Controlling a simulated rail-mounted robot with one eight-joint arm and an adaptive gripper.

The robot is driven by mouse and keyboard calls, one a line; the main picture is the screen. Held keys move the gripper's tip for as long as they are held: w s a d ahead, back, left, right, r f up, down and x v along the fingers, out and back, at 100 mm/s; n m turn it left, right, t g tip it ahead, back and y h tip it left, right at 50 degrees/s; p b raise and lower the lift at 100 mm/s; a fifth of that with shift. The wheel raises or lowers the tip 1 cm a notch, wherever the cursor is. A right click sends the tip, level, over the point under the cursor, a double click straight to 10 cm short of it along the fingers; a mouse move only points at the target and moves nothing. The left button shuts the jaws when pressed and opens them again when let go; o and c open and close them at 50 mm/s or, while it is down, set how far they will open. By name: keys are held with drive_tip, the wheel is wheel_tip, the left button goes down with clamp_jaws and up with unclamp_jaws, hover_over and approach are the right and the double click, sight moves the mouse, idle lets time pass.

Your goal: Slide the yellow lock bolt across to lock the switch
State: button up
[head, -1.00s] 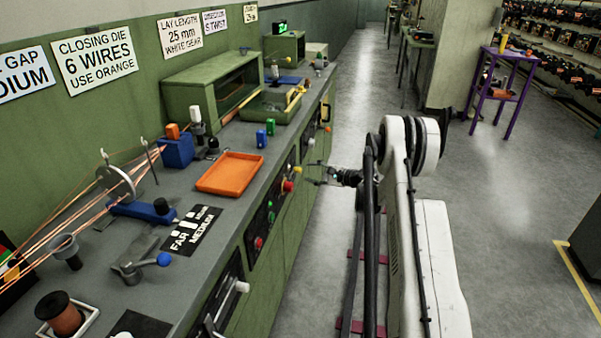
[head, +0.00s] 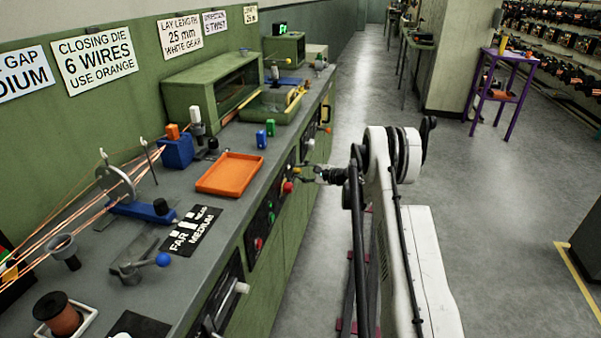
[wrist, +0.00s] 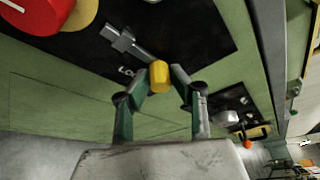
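The yellow lock bolt knob (wrist: 159,76) shows in the wrist view, in front of a black panel with a grey bar (wrist: 130,44) and partly hidden white lettering. My gripper (wrist: 161,78) has one fingertip on each side of the yellow knob, with little gap between fingers and knob. Whether the fingers press on it cannot be told. In the head view my gripper (head: 306,174) is at the bench front, beside the small yellow knob (head: 297,170), and partly covers that area.
A large red knob on a yellow ring (wrist: 42,12) is near the panel in the wrist view; it also shows as the red button (head: 288,187) in the head view. An orange tray (head: 230,188) lies on the bench above.

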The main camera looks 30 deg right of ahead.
sight(291, 175)
clamp_jaws()
drive_tip(key=shift+s+a+b, duration=0.55)
drive_tip(key=shift+s+a, duration=0.65)
drive_tip(key=shift+s, duration=0.05)
drive_tip(key=o, duration=0.8)
unclamp_jaws()
drive_tip(key=v, duration=1.2)
